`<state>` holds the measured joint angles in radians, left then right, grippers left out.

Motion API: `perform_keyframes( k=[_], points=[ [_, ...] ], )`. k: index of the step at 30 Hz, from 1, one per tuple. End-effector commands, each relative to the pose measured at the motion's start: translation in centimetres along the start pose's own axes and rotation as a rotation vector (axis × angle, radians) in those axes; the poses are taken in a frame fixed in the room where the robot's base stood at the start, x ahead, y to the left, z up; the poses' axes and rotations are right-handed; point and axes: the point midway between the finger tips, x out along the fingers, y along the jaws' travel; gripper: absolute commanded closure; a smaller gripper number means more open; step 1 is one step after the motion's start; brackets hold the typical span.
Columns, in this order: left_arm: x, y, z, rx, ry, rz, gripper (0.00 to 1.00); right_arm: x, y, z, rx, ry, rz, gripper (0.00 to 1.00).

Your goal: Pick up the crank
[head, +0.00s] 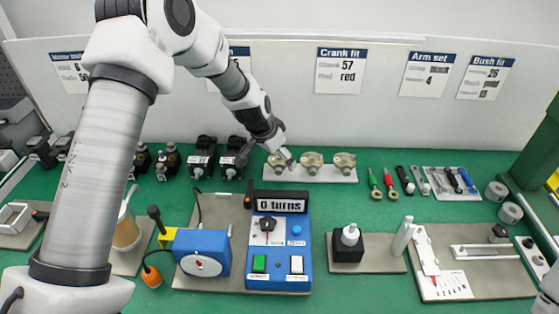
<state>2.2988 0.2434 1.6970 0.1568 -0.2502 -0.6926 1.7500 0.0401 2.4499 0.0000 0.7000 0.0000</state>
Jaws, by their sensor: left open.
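Several small hand tools that look like cranks or levers lie in a row on the green bench. I cannot tell for sure which is the crank. My right gripper does not show.
A blue station with a "0 turns" display (280,206) stands front centre. Dark motor-like units (202,160) stand behind it to the left. A tray (452,190) with dark and blue pieces lies right of the tools. A white wall (400,130) bounds the back.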

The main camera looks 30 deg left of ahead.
Motion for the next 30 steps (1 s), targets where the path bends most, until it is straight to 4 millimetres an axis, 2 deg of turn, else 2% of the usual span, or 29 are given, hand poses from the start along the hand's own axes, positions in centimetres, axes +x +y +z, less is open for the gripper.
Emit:
perform_keyframes(
  k=[1, 6, 17, 20, 27, 30],
  points=[
    [0.0, 0.0, 0.0, 0.0, 0.0, 0.0, 0.17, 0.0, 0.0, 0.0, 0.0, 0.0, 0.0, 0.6],
    [0.0, 0.0, 0.0, -0.001, 0.0, 0.0, 0.75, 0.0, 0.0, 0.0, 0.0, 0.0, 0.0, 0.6],
    [-0.6, 0.0, -0.3, -0.002, 0.002, 0.0, 0.75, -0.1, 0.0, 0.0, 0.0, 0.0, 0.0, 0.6],
    [-2.2, -0.1, -1.0, -0.001, 0.004, -0.001, 0.75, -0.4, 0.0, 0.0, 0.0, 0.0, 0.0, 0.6],
    [-7.5, -0.1, -3.1, 0.0, 0.004, -0.002, 0.75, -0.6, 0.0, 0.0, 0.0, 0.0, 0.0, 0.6],
    [-8.7, -0.1, -3.6, -0.002, 0.003, -0.002, 0.75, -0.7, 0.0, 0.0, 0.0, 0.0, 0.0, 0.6]
  ],
)
